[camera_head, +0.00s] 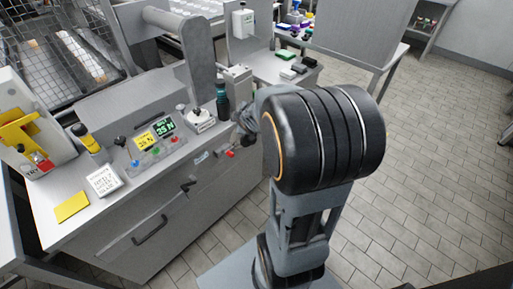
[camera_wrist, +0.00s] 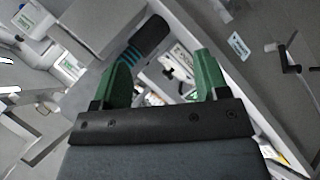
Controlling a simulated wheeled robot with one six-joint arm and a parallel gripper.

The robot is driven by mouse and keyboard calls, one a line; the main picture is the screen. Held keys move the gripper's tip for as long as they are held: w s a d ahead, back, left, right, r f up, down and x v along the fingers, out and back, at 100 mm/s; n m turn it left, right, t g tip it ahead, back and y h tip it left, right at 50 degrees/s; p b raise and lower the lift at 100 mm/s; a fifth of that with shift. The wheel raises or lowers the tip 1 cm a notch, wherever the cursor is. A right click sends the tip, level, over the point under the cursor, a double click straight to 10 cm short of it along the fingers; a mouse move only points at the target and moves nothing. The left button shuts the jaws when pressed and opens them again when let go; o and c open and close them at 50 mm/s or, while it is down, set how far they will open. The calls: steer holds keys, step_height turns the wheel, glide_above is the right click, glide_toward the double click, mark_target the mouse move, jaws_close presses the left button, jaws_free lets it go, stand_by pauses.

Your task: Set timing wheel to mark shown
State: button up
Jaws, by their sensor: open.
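My gripper (camera_wrist: 164,72) is open, with its two green fingers apart and nothing held between them. In the head view my own arm mostly hides it beside the console. A white-based piece with a dark top (camera_head: 200,116), possibly the timing wheel, sits at the console's right end; its mark is too small to read. A lit green display (camera_head: 165,127) seems to read about "35 N". A yellow label (camera_head: 146,140) beside it carries unclear writing. A black cylinder with teal bands (camera_head: 222,98) stands to the right; it also shows past my left finger in the wrist view (camera_wrist: 150,38).
The grey console (camera_head: 150,205) has several coloured knobs along its front and a dark handle (camera_head: 150,230) below. Open tiled floor (camera_head: 430,170) lies to the right.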

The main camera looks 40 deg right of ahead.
steer(key=w+d+f+n+t+y+b, duration=0.2)
steer(key=w+d+f+n+t+b, duration=0.15)
steer(key=d+f+n, duration=0.9)
steer(key=n+t+y+b, duration=0.5)
steer(key=n, duration=0.1)
glide_toward(254, 141)
steer(key=w, duration=0.3)
steer(key=w+a, duration=0.1)
steer(key=w, duration=0.5)
steer(key=shift+w+a+f+p, duration=0.15)
steer(key=shift+w+a+p, duration=0.2)
steer(key=c, duration=0.9)
steer(key=shift+c, duration=0.2)
steer(key=shift+f+m+b, duration=0.1)
steer(key=shift+m+b, duration=0.25)
steer(key=shift+b, duration=0.05)
